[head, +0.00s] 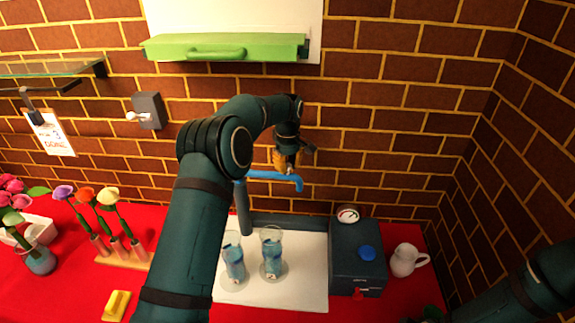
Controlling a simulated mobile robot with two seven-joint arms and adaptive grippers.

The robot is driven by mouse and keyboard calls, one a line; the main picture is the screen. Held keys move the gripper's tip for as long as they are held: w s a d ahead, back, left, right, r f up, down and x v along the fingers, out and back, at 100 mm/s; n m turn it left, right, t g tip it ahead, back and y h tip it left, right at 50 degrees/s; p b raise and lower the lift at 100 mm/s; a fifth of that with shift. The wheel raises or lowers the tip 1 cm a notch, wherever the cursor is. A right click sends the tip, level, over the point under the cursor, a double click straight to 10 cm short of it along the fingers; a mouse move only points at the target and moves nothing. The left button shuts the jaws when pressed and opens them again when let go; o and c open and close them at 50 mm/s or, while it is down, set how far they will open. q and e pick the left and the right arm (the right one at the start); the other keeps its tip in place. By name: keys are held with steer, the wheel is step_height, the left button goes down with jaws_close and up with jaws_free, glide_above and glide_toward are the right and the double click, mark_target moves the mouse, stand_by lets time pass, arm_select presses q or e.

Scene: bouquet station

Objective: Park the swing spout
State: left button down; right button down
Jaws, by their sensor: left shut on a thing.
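The blue swing spout (277,175) sits on top of a grey upright post (243,208) at the back of the white tray. Its free end bends down on the right, over the area behind the two glasses. My left gripper (287,168) is at the spout from above, shut on it near its middle. My left arm hides part of the post's surroundings and the tray's left side. My right arm shows only at the lower right corner; its fingertips are not in view.
Two glasses with blue contents (271,255) stand on the white tray (308,285). Right of it are a dark box with a gauge (357,262) and a white jug (405,260). Flowers in a wooden rack (125,254) and a yellow block (117,305) are left. A green-handled shutter (225,48) hangs above.

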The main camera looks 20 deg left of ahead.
arm_select(q)
steer(key=c, duration=0.7)
jaws_free()
steer(key=shift+f, duration=0.15)
steer(key=shift+c, duration=0.2)
steer(key=shift+r, duration=3.8)
